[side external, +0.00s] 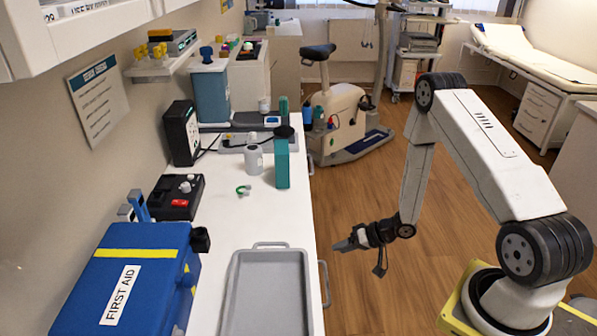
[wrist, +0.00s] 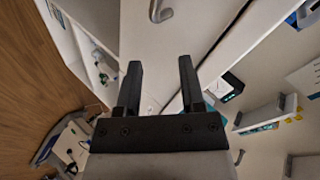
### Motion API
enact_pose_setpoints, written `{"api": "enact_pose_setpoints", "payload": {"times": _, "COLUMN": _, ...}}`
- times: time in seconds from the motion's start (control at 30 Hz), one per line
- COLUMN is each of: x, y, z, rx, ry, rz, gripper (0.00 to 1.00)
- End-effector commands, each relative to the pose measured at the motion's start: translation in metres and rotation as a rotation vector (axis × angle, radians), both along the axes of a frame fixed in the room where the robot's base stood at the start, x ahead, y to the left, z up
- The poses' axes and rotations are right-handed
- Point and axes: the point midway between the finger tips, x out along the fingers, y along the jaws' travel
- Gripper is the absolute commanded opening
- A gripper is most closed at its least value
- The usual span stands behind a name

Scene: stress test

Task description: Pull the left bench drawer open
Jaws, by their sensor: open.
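The bench (side external: 225,210) has a white top, and its front faces my arm. A grey bar handle (side external: 325,284) stands out from the bench front near the bottom of the side view. In the wrist view the handle (wrist: 160,10) is at the top edge, partly cut off, on a white front panel (wrist: 200,30). I take it for the left drawer's; the drawer face is hidden in the side view. My gripper (side external: 338,246) is open and empty, in front of the bench. In the wrist view its fingertips (wrist: 160,65) point toward the panel, apart from the handle.
A grey tray (side external: 232,290) lies on the bench near the front edge. A blue first aid case (side external: 150,255) stands left of it. An exercise bike (side external: 340,115) stands behind on the floor; the floor around my gripper is clear.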

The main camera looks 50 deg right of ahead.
Motion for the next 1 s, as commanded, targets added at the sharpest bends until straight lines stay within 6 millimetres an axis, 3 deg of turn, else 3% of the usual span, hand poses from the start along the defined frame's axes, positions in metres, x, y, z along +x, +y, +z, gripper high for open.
{"api": "enact_pose_setpoints", "payload": {"times": 0.4, "x": 0.019, "y": -0.007, "z": 0.029, "rx": -0.221, "ry": 0.026, "rz": 0.015, "gripper": 0.5}}
{"api": "enact_pose_setpoints", "payload": {"times": 1.0, "x": 0.029, "y": -0.007, "z": 0.076, "rx": -0.479, "ry": 0.091, "rz": 0.04, "gripper": 0.5}}
